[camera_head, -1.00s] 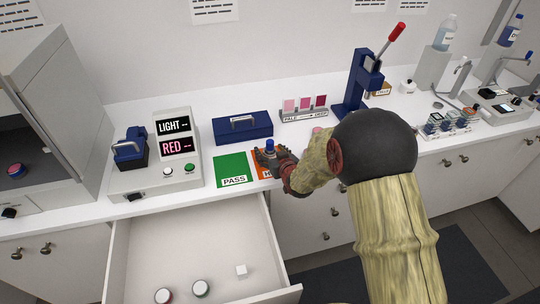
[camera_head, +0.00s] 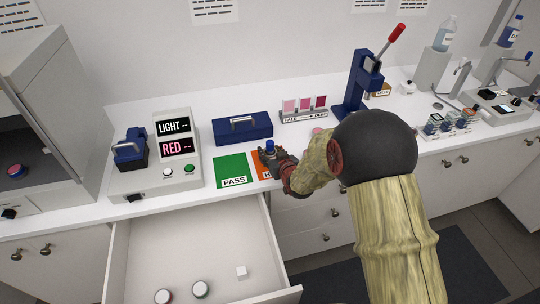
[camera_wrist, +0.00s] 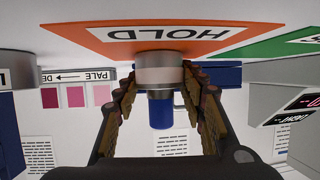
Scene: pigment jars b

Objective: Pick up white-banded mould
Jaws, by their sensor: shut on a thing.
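The white-banded mould (camera_wrist: 158,74) is a grey cylinder with a pale band and a blue knob. In the wrist view, which is upside down, it sits between the fingers of my gripper (camera_wrist: 160,84), which is shut on it. In the head view the mould's blue knob (camera_head: 269,144) shows above my gripper (camera_head: 270,155), at the orange HOLD card (camera_head: 262,172). Fingers hide most of its body there. I cannot tell whether its base touches the card.
A green PASS card (camera_head: 231,168) lies to the left. Behind are a blue case (camera_head: 242,129) and a pink shade scale (camera_head: 304,115). A tester (camera_head: 165,172) stands left.

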